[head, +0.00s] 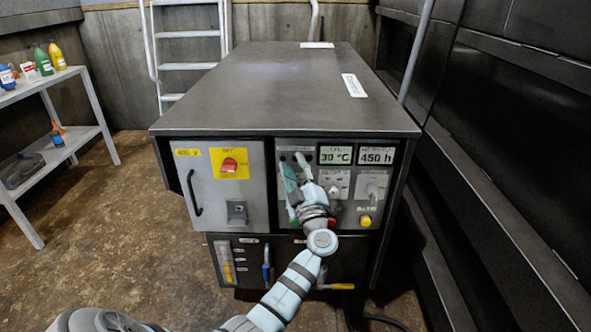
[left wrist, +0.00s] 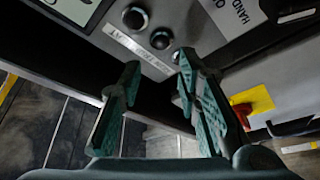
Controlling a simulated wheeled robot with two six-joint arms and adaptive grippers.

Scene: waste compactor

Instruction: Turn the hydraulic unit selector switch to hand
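The hydraulic unit (head: 285,95) is a dark metal cabinet with a grey control panel on its front right. In the head view, small pale plates with switches sit below the displays: one plate (head: 335,184) beside my gripper and another (head: 373,186) further right. My left gripper (head: 292,162) is in front of the panel's left part and covers some of it. In the left wrist view, its fingers (left wrist: 158,82) are apart with nothing between them. A pale plate reading HAND (left wrist: 232,14) shows above the fingers; I cannot make out its switch's position. My right gripper is not in view.
A red switch on a yellow plate (head: 229,163) is on the door left of the panel; the door has a black handle (head: 194,193). A yellow button (head: 365,221) is at lower right. A shelf with bottles (head: 57,56) stands left; dark walls stand close on the right.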

